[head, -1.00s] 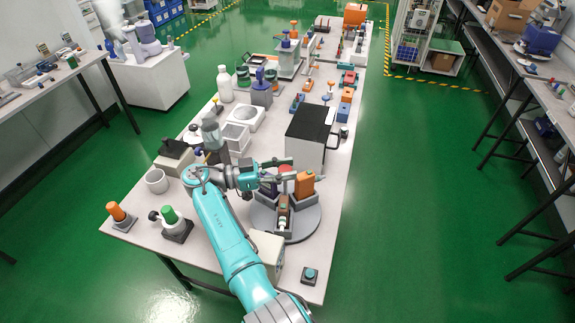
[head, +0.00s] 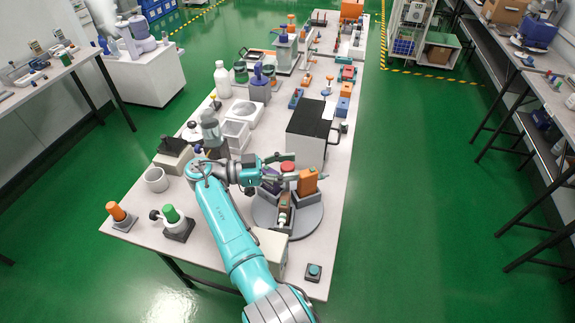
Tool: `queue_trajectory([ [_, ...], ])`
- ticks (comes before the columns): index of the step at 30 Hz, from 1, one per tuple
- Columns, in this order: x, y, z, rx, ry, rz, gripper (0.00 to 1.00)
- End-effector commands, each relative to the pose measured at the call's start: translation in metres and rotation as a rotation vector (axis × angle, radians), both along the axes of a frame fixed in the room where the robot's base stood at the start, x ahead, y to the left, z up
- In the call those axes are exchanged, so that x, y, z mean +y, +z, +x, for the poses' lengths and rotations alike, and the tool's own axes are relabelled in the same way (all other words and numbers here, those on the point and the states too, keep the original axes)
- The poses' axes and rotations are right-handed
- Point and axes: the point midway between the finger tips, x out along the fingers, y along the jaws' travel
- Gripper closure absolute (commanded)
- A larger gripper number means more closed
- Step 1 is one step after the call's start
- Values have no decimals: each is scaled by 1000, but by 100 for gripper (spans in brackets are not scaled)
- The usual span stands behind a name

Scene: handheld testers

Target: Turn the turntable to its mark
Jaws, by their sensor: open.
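The turntable (head: 312,221) is a round grey disc near the front right of the table. It carries an upright orange block (head: 307,182), a red-topped piece (head: 288,166), dark compartments and a brown piece with a white part at its front. My gripper (head: 290,167) is open above the rear left of the disc, its fingers pointing right. The red top shows between the fingers, and the orange block is just beyond the lower finger. I cannot tell whether a finger touches anything. My gripper hides part of the disc's rear. I cannot make out the mark.
A white box with a black top (head: 309,128) stands close behind the turntable. A beige box (head: 270,252) is in front, beside my arm. A small button box (head: 313,271) sits at the front right corner.

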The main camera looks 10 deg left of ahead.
Motion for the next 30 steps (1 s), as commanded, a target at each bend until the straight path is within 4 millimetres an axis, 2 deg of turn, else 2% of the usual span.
queue_trajectory([
  [9,1,3,0,-5,1,2,36],
  [13,1,13,1,-8,1,3,36],
  [24,1,76,1,-6,1,3,36],
  [30,1,97,1,-5,1,2,36],
])
